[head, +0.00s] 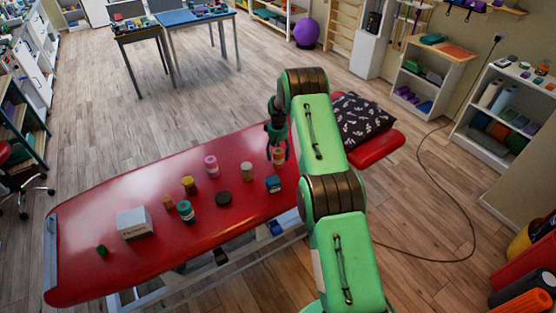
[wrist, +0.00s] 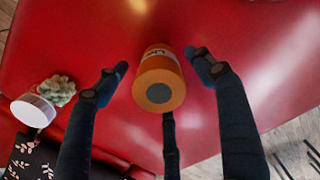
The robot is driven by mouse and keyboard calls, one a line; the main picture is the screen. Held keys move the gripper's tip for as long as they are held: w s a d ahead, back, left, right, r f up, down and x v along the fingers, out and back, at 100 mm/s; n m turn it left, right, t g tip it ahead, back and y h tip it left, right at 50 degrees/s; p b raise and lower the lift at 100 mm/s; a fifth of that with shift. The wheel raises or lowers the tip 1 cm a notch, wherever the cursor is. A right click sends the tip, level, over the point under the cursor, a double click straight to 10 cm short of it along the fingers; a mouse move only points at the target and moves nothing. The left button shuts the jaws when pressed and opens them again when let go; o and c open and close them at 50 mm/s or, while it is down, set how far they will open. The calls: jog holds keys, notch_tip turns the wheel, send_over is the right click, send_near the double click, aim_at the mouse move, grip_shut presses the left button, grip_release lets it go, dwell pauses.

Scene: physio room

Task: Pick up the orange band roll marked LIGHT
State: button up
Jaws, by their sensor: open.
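The orange band roll (head: 278,157) stands on the red treatment table (head: 85,205), at the far side beside my green arm. In the wrist view the orange roll (wrist: 160,88) shows its round end with a dark centre and a pale label, whose lettering is only partly readable. My gripper (head: 276,150) is over the roll in the head view. In the wrist view my gripper's fingers (wrist: 158,66) are spread on both sides of the roll, with a visible gap on each side. The gripper is open and holds nothing.
Near the roll stand a white roll (head: 247,172), a blue item (head: 273,184), a pink roll (head: 211,167) and a dark disc (head: 223,198). A white box (head: 134,224) lies farther left. A patterned pillow (head: 360,118) lies right of my arm. A potted plant (wrist: 57,91) shows left.

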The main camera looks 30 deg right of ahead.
aim_at(278, 160)
jog(key=shift+f, duration=0.15)
jog(key=shift+s+f, duration=0.1)
jog(key=shift+f, duration=2.35)
jog(key=c, duration=1.5)
jog(key=shift+r, duration=0.2)
jog(key=shift+r, duration=4.85)
